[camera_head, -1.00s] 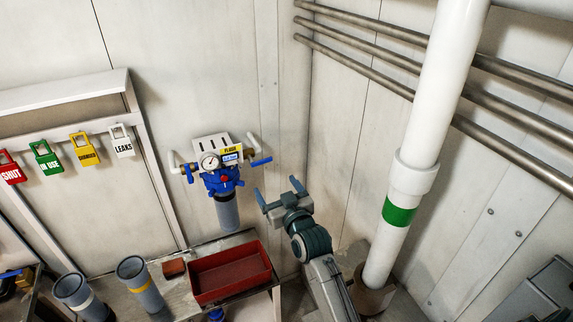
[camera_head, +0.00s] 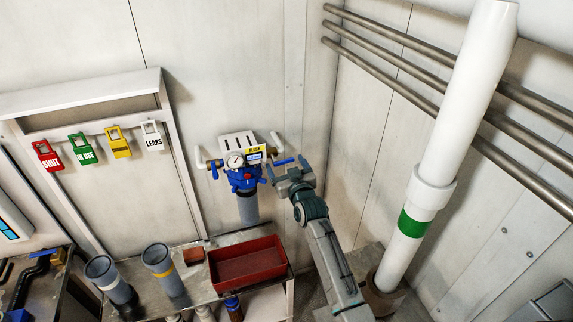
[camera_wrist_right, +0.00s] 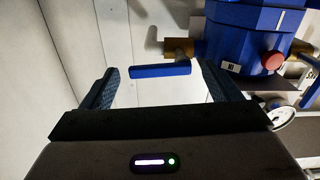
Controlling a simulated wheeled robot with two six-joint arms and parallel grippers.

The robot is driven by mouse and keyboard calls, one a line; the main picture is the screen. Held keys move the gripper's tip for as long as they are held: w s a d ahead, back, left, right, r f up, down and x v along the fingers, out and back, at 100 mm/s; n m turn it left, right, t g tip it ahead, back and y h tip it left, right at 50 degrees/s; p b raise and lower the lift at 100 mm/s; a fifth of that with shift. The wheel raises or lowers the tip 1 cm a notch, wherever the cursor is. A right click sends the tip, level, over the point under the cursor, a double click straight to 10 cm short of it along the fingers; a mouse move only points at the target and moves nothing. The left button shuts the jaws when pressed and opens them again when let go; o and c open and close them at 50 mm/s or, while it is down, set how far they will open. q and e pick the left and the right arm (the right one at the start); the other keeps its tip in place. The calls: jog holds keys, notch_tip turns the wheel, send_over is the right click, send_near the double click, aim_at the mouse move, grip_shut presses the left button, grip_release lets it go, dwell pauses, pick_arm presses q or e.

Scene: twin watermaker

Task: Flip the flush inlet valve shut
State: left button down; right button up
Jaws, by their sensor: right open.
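The flush unit (camera_head: 245,178) hangs on the wall, with a blue filter head, a pressure gauge and a grey canister below. A blue lever (camera_head: 284,161) sticks out on its right side at a brass fitting. My right gripper (camera_head: 287,168) is open at this lever. In the right wrist view the lever (camera_wrist_right: 160,71) lies crosswise between the open fingertips, and contact is not clear. A second blue lever (camera_head: 213,172) hangs on the unit's left side. My left gripper is not in view.
A red tray (camera_head: 246,280) and two grey cylinders (camera_head: 158,262) stand on the bench below. Coloured lockout tags (camera_head: 117,142) hang at the left. A white pipe (camera_head: 425,190) with a green band rises at the right. The wall is close behind the unit.

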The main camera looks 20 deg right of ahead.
jog(key=c, duration=0.9)
jog(key=shift+c, duration=0.2)
